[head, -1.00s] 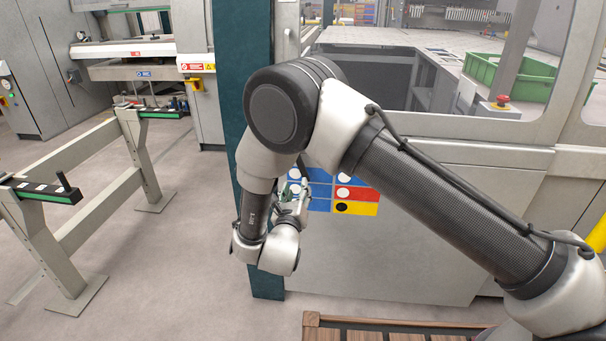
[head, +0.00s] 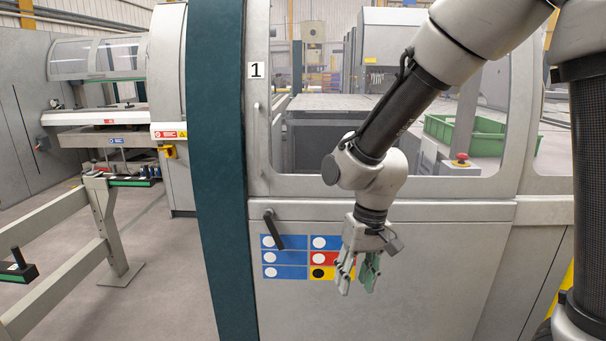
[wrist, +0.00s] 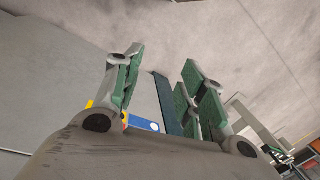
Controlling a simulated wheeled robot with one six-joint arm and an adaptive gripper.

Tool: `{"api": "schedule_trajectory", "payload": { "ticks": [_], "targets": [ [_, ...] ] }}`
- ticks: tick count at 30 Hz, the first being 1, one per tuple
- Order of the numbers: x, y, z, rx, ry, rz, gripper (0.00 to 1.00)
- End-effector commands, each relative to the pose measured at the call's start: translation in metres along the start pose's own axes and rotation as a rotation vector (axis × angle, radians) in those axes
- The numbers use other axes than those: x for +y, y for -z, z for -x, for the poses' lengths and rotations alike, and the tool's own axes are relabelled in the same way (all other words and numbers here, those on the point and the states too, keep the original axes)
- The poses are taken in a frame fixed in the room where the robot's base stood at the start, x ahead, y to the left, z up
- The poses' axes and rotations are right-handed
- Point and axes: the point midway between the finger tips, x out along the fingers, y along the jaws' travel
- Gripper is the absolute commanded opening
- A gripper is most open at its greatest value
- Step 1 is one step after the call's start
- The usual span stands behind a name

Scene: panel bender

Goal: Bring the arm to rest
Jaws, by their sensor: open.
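My gripper (head: 357,275) hangs from my arm in the head view, fingers pointing down. It is in front of the grey machine panel with the coloured label block (head: 285,257). The fingers are apart with nothing between them. In the wrist view, the green-padded fingers of my gripper (wrist: 158,88) stand apart, with the machine's dark green post (wrist: 165,100) and the floor seen beyond. My gripper covers part of the label block's right side.
The machine's grey front (head: 440,270) with a black handle (head: 272,230) stands close behind my gripper. A green crate (head: 470,133) is behind the window. A grey rail stand (head: 75,275) is at the left. Floor (head: 165,270) is clear between stand and machine.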

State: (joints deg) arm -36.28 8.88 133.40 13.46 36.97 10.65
Motion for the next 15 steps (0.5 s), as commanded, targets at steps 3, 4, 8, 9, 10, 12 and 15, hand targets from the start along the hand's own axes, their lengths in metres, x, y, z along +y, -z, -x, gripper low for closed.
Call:
{"api": "schedule_trajectory", "payload": {
  "ticks": [3, 4, 8, 9, 10, 12, 15],
  "targets": [
    [0.056, -0.041, 0.057, -0.009, -0.039, 0.084, 0.41],
    [0.068, -0.052, 0.069, -0.008, -0.05, 0.095, 0.41],
    [0.117, -0.099, 0.113, 0.031, -0.098, 0.079, 0.41],
    [0.13, -0.112, 0.125, 0.058, -0.11, 0.051, 0.41],
    [0.138, -0.121, 0.133, 0.085, -0.121, 0.03, 0.41],
    [0.155, -0.137, 0.149, 0.164, -0.139, -0.023, 0.41],
    [0.17, -0.155, 0.17, 0.274, -0.154, -0.1, 0.41]
  ]
}}
